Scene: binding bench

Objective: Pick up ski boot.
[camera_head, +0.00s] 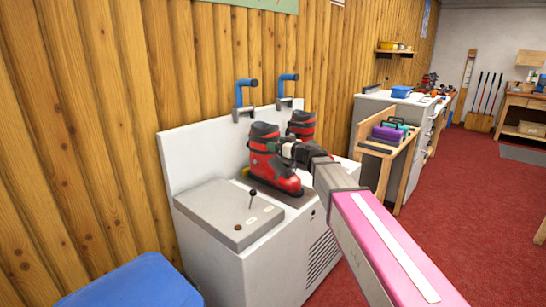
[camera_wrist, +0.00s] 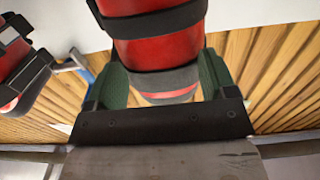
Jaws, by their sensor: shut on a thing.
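A red and black ski boot (camera_head: 270,165) stands upright on the white bench machine. It fills the top middle of the wrist view (camera_wrist: 160,52), where only part of its shaft and straps shows. My gripper (camera_head: 284,150) reaches it from the right in the head view. Its two green finger pads (camera_wrist: 160,82) lie on either side of the boot, and it is shut on the boot. A second red and black boot (camera_head: 302,124) stands just behind; part of it is hidden by the first boot and my arm. It also shows at the left edge of the wrist view (camera_wrist: 14,62).
The white machine (camera_head: 215,262) has a grey box with a lever (camera_head: 228,212) at its front left. Two blue-handled clamps (camera_head: 246,98) rise at its back. A wooden rack (camera_head: 372,150) stands to the right. Red carpet (camera_head: 460,205) lies open at right.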

